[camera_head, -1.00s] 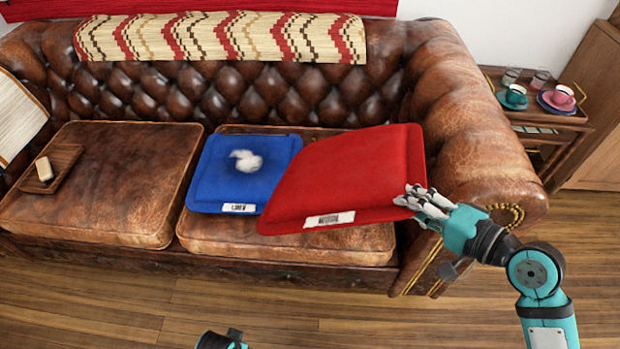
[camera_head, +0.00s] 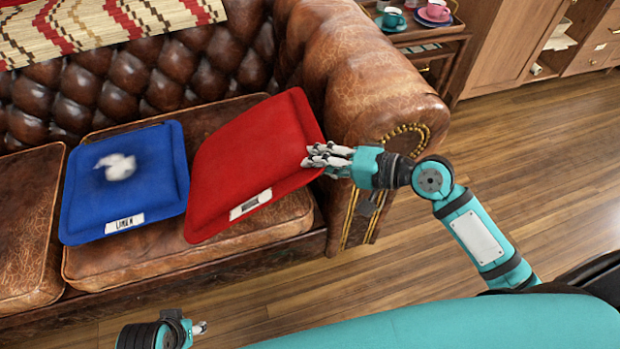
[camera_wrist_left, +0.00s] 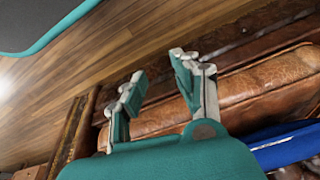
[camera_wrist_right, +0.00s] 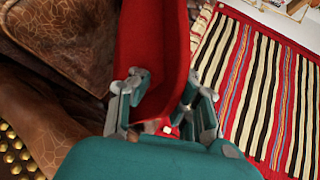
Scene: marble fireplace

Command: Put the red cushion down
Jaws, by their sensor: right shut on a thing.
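The red cushion (camera_head: 255,160) is at the right end of the brown leather sofa, tilted, its white label toward the front. My right gripper (camera_head: 318,158) is shut on its right edge, beside the sofa arm. In the right wrist view the cushion (camera_wrist_right: 152,60) runs between the fingers of my right gripper (camera_wrist_right: 165,108). Whether its underside rests on the seat is hidden. My left gripper (camera_head: 200,328) is low at the front, away from the cushion. In the left wrist view my left gripper (camera_wrist_left: 155,80) has its fingers apart with nothing between them.
A blue cushion (camera_head: 160,190) labelled LINEN, with a white fluffy thing (camera_head: 117,167) on it, lies left of the red one. The sofa arm (camera_head: 375,90) stands at right. A side table (camera_head: 430,35) holds cups. Wooden floor (camera_head: 540,160) is open to the right.

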